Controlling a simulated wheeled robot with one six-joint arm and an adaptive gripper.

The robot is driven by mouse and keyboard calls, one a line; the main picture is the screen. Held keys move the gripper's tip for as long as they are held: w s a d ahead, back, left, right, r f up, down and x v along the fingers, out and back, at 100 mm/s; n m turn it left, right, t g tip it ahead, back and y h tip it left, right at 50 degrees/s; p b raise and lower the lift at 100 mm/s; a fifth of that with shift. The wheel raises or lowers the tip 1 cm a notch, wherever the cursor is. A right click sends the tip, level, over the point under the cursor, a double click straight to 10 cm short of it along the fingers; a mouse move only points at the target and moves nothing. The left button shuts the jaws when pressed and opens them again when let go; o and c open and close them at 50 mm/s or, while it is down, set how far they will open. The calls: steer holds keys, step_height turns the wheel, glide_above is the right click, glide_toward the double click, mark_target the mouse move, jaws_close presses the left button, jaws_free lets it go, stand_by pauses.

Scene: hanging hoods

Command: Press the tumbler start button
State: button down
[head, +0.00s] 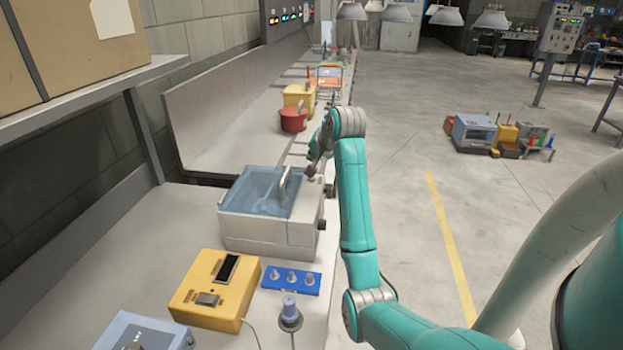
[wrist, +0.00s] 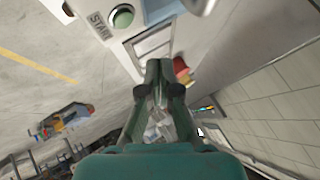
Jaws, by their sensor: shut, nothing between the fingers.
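The tumbler (head: 268,236) is a pale box with a blue see-through lid and a handle, standing on the bench in the head view. In the wrist view a round green start button (wrist: 122,17) sits on a white panel beside the label START (wrist: 100,25). My gripper (head: 311,174) is over the right rear part of the tumbler's top in the head view. In the wrist view my gripper (wrist: 158,66) is shut and empty. Its fingertips appear below and right of the green button, apart from it in the picture; the height gap is unclear.
A red bucket (head: 293,120) and a yellow bin (head: 297,95) stand farther along the bench. A yellow box (head: 215,290), a blue knob panel (head: 291,280) and a grey-blue device (head: 145,333) are nearer. The lid handle (head: 285,184) rises left of my gripper. Open floor lies right.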

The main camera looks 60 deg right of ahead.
mark_target(313, 179)
steer(key=shift+f, duration=2.1)
steer(key=shift+f, duration=0.15)
steer(key=shift+f, duration=0.3)
steer(key=shift+f, duration=0.4)
stand_by(0.6)
steer(key=shift+r, duration=0.85)
steer(key=shift+r, duration=2.55)
